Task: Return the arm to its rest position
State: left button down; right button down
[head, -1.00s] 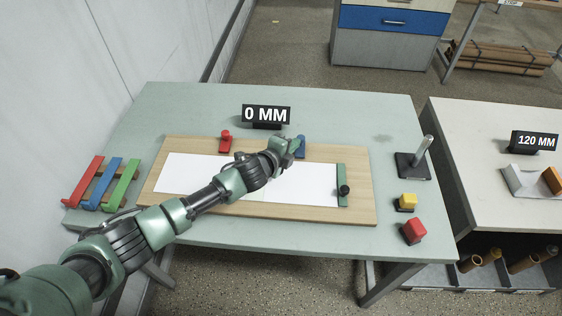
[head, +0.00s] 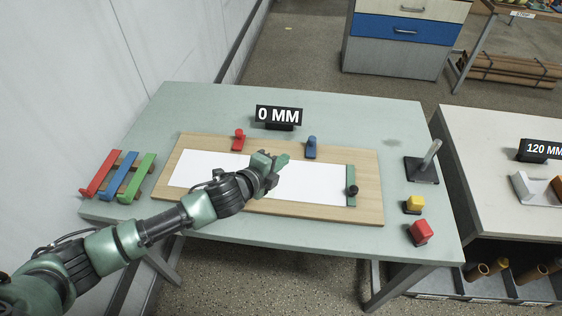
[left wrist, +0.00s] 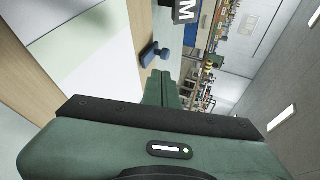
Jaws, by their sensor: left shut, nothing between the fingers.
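My left arm reaches in from the left in the head view. Its green gripper (head: 280,162) is shut and empty over the white paper sheet (head: 315,183). The gripper fingers also show in the left wrist view (left wrist: 162,90). The sheet lies on a wooden board (head: 270,210) on the pale green table (head: 180,108). A green bar with a black knob (head: 351,188) lies across the board's right end. My right gripper does not show.
A red clamp (head: 238,141) and a blue clamp (head: 311,148) stand at the board's back edge. Coloured bars (head: 122,178) rest in a rack at left. A "0 MM" sign (head: 279,116) stands behind.

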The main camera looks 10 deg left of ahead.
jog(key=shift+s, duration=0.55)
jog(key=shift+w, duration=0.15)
